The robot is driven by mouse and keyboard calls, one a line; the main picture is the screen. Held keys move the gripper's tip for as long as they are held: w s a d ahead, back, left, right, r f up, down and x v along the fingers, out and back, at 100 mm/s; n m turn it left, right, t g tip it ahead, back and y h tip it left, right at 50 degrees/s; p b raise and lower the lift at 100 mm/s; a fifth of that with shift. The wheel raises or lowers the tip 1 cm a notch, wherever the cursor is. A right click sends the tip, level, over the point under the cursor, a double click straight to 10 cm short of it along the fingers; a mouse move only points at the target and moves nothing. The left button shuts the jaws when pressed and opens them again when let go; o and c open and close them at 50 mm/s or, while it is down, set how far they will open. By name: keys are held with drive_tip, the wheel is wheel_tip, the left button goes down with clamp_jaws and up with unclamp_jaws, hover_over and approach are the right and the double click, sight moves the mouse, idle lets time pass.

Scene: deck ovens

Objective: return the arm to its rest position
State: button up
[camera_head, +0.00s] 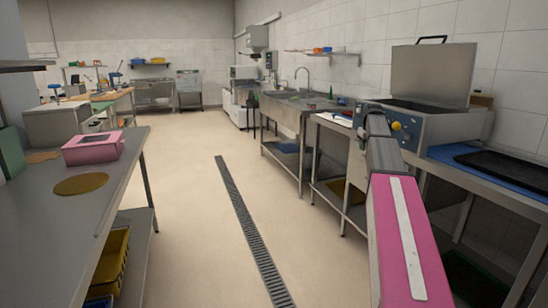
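My arm (385,240), pink with a pale stripe and a dark grey far part, reaches forward from the bottom right of the head view. Its far end (374,120) is in front of the right-hand counter, beside the grey machine with the raised lid (430,75). I cannot make out fingers there, nor whether anything is held. I cannot tell whether the arm touches the counter or machine.
A steel table (60,225) on the left bears a pink box (92,149) and a round brown board (81,184). A black tray (505,168) lies on the right counter. A sink unit (292,122) stands beyond. The aisle floor (190,200) with its drain grate (240,220) is clear.

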drive_tip(key=s+a+f+g, duration=0.1)
drive_tip(key=s+a+f, duration=0.4)
drive_tip(key=f, duration=0.3)
drive_tip(key=s+a+f+m, duration=0.1)
drive_tip(key=s+a+f, duration=0.4)
drive_tip(key=s+f, duration=0.15)
drive_tip(key=s+a+f+g, duration=0.1)
drive_tip(key=s+a+f, duration=0.35)
drive_tip(key=f, duration=0.35)
drive_tip(key=s+a+f, duration=0.3)
drive_tip(key=s+f, duration=0.1)
drive_tip(key=s, duration=0.3)
drive_tip(key=s+a+f+m+g, duration=0.1)
drive_tip(key=s+a+f, duration=0.2)
drive_tip(key=s+f, duration=0.2)
drive_tip(key=s+a+f, duration=0.3)
drive_tip(key=s+f, duration=0.2)
drive_tip(key=s, duration=0.4)
drive_tip(key=shift+s+a+m+y, duration=0.3)
drive_tip(key=shift+s+y, duration=0.05)
drive_tip(key=shift+y, duration=0.05)
